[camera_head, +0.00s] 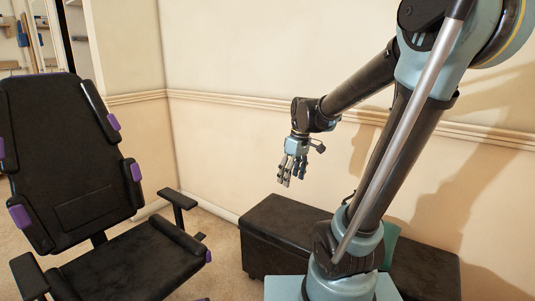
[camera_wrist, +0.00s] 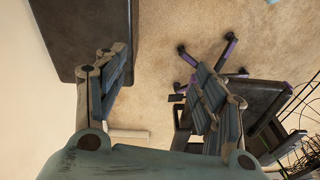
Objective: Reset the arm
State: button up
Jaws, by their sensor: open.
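My gripper (camera_head: 293,170) hangs from the end of my arm, pointing down, in the middle of the head view. My arm reaches up from the lower right of the head view and bends over toward the wall.
A black office chair (camera_head: 85,200) with purple pads stands at the left; part of it (camera_wrist: 275,95) shows at the wrist view's right. A dark bench (camera_head: 285,217) stands along the beige wall (camera_head: 235,55). Carpet (camera_head: 215,235) is clear between chair and bench. Cables (camera_wrist: 300,148) show at lower right.

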jog(key=s+d+f+m, duration=0.2)
jog(key=s+d+m, duration=0.1)
jog(key=s, duration=0.2)
jog(key=s+d+f+m+t+h, duration=0.1)
jog(key=s+d+f+m, duration=0.2)
jog(key=s+d, duration=0.1)
jog(key=s+d+f+m, duration=0.2)
jog(key=s+d+m, duration=0.1)
jog(key=s, duration=0.4)
jog(key=shift+d+f+h, duration=0.15)
jog(key=shift+f+h, duration=0.15)
jog(key=shift+f, duration=0.05)
jog(key=shift+c, duration=0.5)
